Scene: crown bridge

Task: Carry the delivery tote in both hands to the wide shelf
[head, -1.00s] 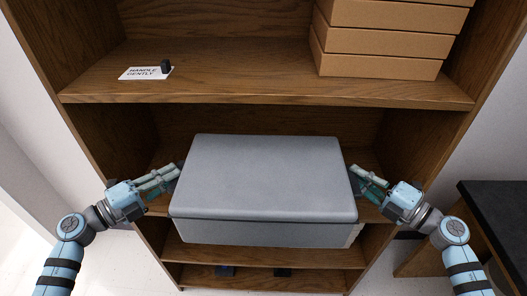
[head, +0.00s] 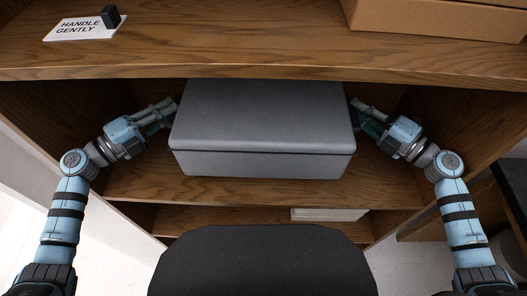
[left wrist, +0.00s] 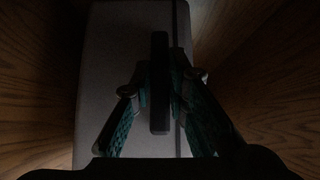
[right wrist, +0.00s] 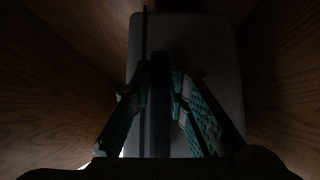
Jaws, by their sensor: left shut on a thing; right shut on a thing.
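The grey delivery tote (head: 262,120), with its lid closed, is inside a compartment of the wide wooden shelf (head: 240,192), between the upper board and the board below it. It looks level; whether its base touches the board cannot be told. My left gripper (head: 172,108) is shut at the tote's left end, and in the left wrist view (left wrist: 160,95) its fingers close on a dark upright handle. My right gripper (head: 356,108) is shut at the right end, and the right wrist view (right wrist: 160,95) shows a similar dark handle between its fingers.
The upper board (head: 230,58) lies just above and in front of the tote's far edge. A white object (head: 328,214) lies on a lower board. A dark table (head: 512,185) stands at the right.

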